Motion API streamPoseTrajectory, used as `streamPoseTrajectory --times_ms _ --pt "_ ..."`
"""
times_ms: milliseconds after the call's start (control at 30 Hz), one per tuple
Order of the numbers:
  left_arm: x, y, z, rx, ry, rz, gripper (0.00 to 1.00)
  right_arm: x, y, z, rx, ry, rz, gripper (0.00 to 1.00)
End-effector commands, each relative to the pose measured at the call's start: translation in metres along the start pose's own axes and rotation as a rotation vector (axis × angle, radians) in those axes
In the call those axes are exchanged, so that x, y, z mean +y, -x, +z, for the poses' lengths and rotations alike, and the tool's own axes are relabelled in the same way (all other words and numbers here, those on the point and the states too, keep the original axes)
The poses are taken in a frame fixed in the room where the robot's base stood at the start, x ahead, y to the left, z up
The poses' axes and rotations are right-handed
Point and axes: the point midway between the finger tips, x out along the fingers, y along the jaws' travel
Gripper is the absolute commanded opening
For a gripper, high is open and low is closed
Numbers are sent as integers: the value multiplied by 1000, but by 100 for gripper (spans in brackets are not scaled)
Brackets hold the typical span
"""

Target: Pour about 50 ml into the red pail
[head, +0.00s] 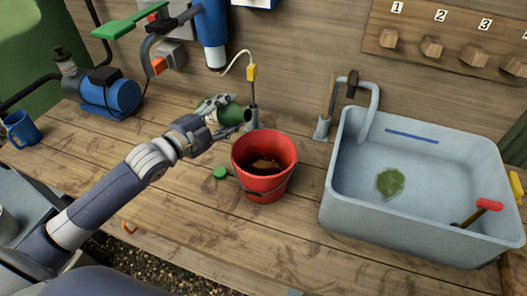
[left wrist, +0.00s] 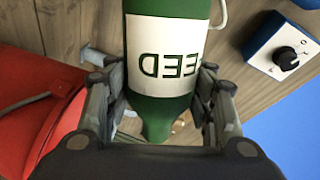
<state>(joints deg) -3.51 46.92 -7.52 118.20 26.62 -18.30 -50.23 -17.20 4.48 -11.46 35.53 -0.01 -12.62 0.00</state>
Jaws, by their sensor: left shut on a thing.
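My left gripper (head: 207,122) is shut around a green bottle (head: 232,114) with a white label. In the left wrist view the bottle (left wrist: 160,112) sits between both fingers, its label reading "FEED" upside down. No stream of liquid shows. The red pail (head: 262,183) stands upright on the bench, with dark contents and a brown patch inside. It also shows at the left of the left wrist view (left wrist: 25,115). My right gripper is not in view.
A small green cap (head: 220,172) lies on the wooden bench (head: 170,215) left of the pail. A thin stand with a yellow part (head: 252,73) rises behind the pail. A grey sink (head: 420,225) stands to the right, and a blue pump (head: 112,95) at the back left.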

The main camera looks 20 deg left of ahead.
Motion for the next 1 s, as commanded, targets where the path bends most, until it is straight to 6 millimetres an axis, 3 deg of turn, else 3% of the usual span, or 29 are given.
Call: streamPoseTrajectory --times_ms 300,1000 --pt "5 0 -2 24 190 -2 16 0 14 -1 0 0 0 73" --pt "7 0 -2 26 198 -2 16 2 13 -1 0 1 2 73"
